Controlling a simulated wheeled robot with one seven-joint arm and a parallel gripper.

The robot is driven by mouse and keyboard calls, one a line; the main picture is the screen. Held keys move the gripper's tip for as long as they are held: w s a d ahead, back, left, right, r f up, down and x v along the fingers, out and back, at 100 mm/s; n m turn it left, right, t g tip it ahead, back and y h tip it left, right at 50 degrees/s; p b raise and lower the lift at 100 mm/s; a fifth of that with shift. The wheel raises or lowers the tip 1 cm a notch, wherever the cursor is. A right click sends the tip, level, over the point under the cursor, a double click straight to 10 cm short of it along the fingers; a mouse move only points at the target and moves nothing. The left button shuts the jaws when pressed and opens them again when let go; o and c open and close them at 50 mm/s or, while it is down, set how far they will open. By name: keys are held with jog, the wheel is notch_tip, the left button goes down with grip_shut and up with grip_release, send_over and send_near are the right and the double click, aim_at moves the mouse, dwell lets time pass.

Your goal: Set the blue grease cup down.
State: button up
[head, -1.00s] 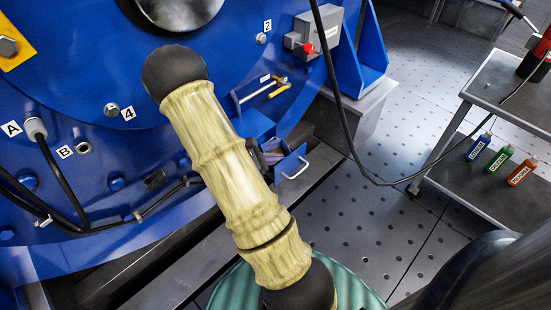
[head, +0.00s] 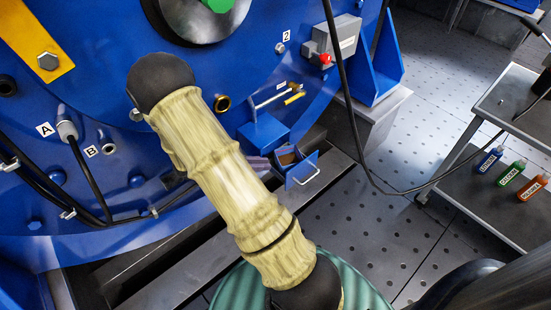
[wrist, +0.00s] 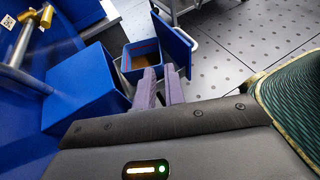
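My gripper (wrist: 162,84) shows in the wrist view as two purple fingers, side by side with a narrow gap and nothing visible between them. That bin, with a brown inside, also shows beyond the fingertips in the wrist view (wrist: 128,72). I cannot make out a separate blue grease cup in either view. Part of the space around the fingers is hidden by my arm and wrist.
The blue motor housing (head: 85,215) fills the left, with a blue box (head: 264,131) beside the bin. A cart (head: 480,205) at right holds blue (head: 489,160), green (head: 512,173) and orange (head: 533,187) bottles. A dark cable (head: 345,120) hangs down. Floor between is clear.

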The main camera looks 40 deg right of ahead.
jog(key=v, duration=0.2)
jog(key=shift+a+r, duration=0.1)
jog(key=shift+a, duration=0.15)
dwell(0.4)
jog(key=s+a+r+m+t+y, duration=0.6)
jog(key=a+r+m+y, duration=0.3)
jog(key=a+m+y, duration=0.3)
jog(key=shift+s+a+r+m+t+y, duration=0.35)
jog(key=shift+s+m+y, duration=0.2)
jog(key=shift+m, duration=0.65)
jog(key=shift+d+p, duration=0.1)
jog(key=shift+p, duration=0.2)
